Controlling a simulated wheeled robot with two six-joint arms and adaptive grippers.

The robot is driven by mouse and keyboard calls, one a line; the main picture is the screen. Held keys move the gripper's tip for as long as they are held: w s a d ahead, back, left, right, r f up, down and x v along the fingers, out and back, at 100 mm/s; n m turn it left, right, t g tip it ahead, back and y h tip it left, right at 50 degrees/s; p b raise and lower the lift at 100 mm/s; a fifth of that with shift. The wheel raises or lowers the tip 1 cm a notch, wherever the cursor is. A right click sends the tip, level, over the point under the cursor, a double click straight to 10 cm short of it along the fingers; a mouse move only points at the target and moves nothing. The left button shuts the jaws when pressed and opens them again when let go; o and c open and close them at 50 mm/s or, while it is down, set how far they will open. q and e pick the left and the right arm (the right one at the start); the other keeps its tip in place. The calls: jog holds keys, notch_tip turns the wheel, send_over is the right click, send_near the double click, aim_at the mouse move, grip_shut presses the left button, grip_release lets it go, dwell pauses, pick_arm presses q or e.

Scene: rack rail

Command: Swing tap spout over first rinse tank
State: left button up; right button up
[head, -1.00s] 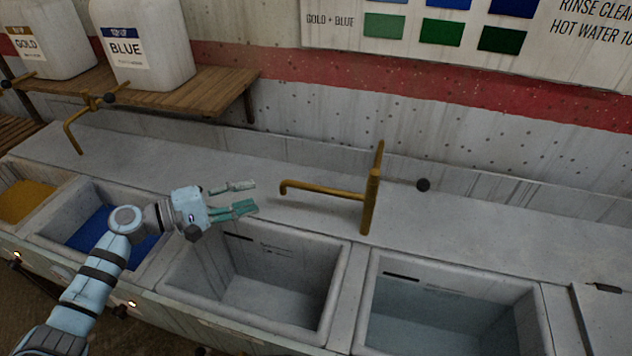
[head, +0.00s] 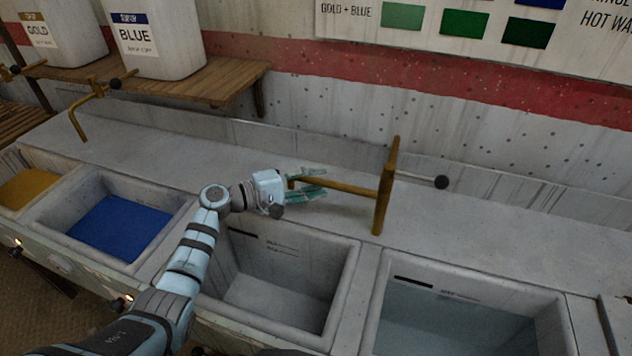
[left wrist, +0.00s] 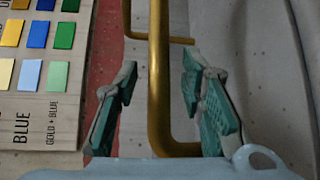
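The brass tap (head: 384,195) stands upright on the counter behind the tanks. Its spout (head: 345,187) points left, over the counter behind the empty grey tank (head: 290,300). My left gripper (head: 310,184) is at the spout's free end, with its teal fingers apart. In the left wrist view the brass spout (left wrist: 160,80) runs between the two fingers of my left gripper (left wrist: 160,110), with gaps visible on both sides. The spout's tip is partly hidden by the gripper in the head view. My right gripper is out of view.
A tank holding clear water (head: 450,325) is at the right. A tank with blue liquid (head: 122,228) and one with gold liquid (head: 28,188) are at the left. Another brass tap (head: 75,120) stands at the back left, below a wooden shelf (head: 190,88) with jugs.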

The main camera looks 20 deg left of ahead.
pick_arm(q)
jog(key=shift+w+d, duration=0.25)
jog(key=shift+d, duration=0.05)
grip_shut()
